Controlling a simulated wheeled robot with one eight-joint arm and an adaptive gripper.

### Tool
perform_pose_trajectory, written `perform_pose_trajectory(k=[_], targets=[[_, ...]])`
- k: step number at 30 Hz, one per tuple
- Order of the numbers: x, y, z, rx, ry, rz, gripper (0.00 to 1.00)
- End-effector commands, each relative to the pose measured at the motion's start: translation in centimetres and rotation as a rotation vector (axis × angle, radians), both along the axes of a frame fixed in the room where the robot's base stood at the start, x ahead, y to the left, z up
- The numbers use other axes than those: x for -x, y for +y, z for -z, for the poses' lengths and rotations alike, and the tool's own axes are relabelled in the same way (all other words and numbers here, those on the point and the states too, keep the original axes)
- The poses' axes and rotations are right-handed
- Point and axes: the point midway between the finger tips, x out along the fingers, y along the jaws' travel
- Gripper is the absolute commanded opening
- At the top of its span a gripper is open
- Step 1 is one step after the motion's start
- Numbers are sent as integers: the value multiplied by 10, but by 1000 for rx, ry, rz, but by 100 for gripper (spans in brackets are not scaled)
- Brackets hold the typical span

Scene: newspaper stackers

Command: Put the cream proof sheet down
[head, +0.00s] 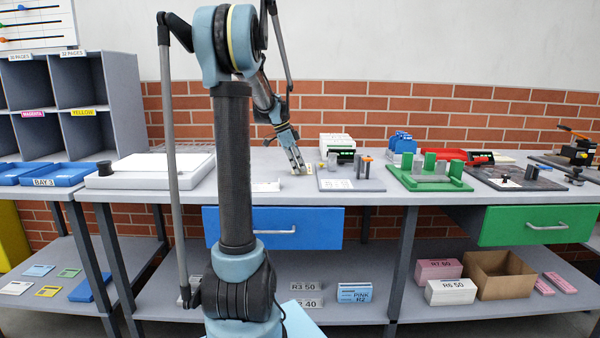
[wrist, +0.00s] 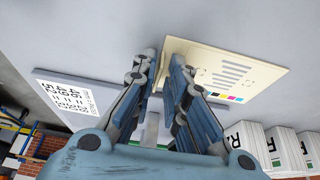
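The cream proof sheet (wrist: 240,65) lies flat against the grey tabletop in the wrist view. It carries printed grey bars and a row of small colour patches. My gripper (wrist: 163,58) is over the sheet's left edge in the wrist view. The right finger overlaps that edge and the left finger is beside it. A narrow gap shows between the fingers, with nothing visibly pinched in it. My gripper (head: 298,168) is low over the bench in the head view. Fingertip contact is hard to tell.
A grey board with a number sheet (head: 340,184) lies right of my gripper. A green fixture (head: 428,176) is farther right, and a large white tray (head: 150,170) is left.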

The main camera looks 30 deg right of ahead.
Motion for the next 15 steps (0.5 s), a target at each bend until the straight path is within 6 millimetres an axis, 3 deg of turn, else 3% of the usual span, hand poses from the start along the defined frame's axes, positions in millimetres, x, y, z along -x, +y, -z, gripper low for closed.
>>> perform_pose_trajectory(k=[5,8,15], targets=[[0,0,0,0,0,0,13],[0,0,0,0,0,0,0],[0,0,0,0,0,0,0]])
